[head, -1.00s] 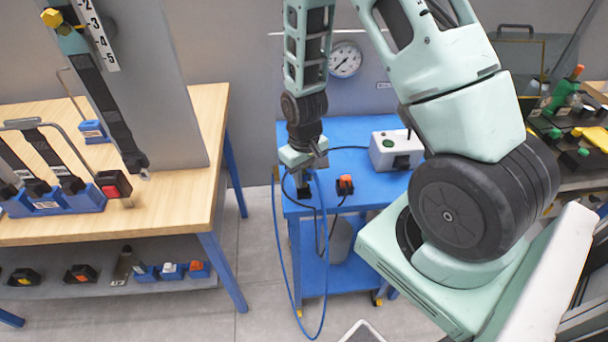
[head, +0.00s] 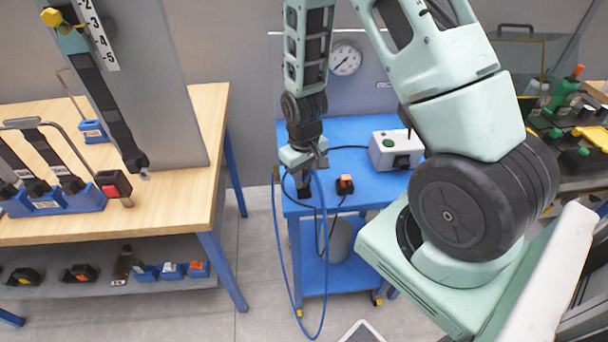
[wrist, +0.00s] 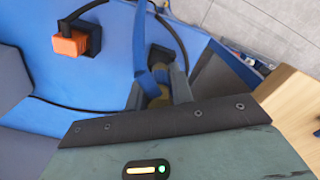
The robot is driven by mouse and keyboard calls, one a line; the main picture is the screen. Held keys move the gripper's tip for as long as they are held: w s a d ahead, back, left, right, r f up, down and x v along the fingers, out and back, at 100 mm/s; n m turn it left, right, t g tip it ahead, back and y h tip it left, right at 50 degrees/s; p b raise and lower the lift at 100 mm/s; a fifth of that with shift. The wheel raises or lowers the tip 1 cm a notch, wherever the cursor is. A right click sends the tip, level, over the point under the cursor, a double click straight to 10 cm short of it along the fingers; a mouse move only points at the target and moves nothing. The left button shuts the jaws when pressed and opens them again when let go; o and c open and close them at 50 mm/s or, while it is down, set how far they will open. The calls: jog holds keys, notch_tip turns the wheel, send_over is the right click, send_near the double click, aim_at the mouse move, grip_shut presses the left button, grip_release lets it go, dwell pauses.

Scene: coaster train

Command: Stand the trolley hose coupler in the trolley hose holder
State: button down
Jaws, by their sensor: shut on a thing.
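My gripper (head: 305,178) is low over the left side of the blue trolley top in the head view. In the wrist view its fingers (wrist: 160,92) are shut on the trolley hose coupler (wrist: 158,98), a small brassy piece mostly hidden between them. The blue hose (head: 277,245) hangs from the gripper in a long loop past the trolley's left edge. A dark block (wrist: 165,58), possibly the trolley hose holder, shows just past the fingertips in the wrist view. I cannot tell whether the coupler touches it or sits in it.
A black block with an orange top (head: 345,184) stands on the trolley (head: 375,130) right of my gripper, with a black cable. A grey box with a green button (head: 396,150) stands farther right. The wooden bench (head: 180,215) is to the left, across a gap of floor.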

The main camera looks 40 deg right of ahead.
jog(key=shift+f+b, duration=0.75)
jog(key=shift+f, duration=0.3)
jog(key=shift+r, duration=0.2)
dwell(0.3)
